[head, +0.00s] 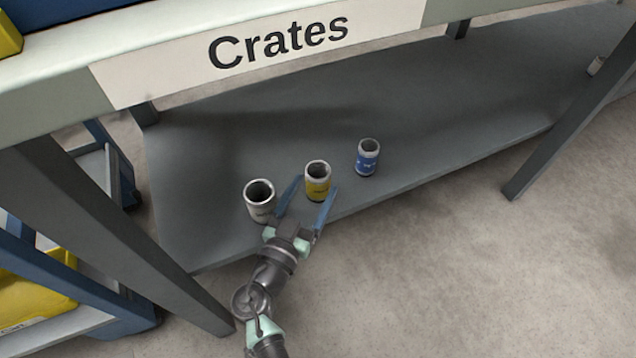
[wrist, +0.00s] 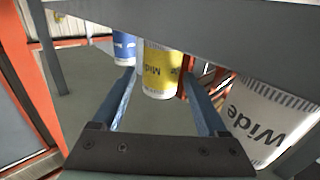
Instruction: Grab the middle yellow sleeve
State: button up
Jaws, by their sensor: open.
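The yellow sleeve (head: 317,183) stands upright on the grey lower shelf (head: 220,150), in the middle of a row of three. It has a yellow label band and pale rims, and it also shows in the wrist view (wrist: 160,68). A white sleeve (head: 259,202) stands to its left and a blue sleeve (head: 367,158) to its right in the head view. My gripper (head: 309,190) is open, with its blue fingers on either side of the yellow sleeve. In the wrist view the sleeve sits between the finger ends; I cannot tell whether they touch it.
The upper shelf edge with a "Crates" sign (head: 280,45) hangs above the row. A dark table leg (head: 110,225) stands at the left and another (head: 570,120) at the right. The shelf behind the sleeves is clear.

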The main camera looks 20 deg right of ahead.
aim_at(313, 188)
jog(key=x, duration=0.3)
jog(key=shift+w+d+f+b, duration=0.1)
jog(key=shift+w+f+b, duration=0.1)
jog(key=shift+b, duration=0.2)
jog(key=shift+c, duration=0.2)
jog(key=shift+r, duration=0.1)
grip_shut()
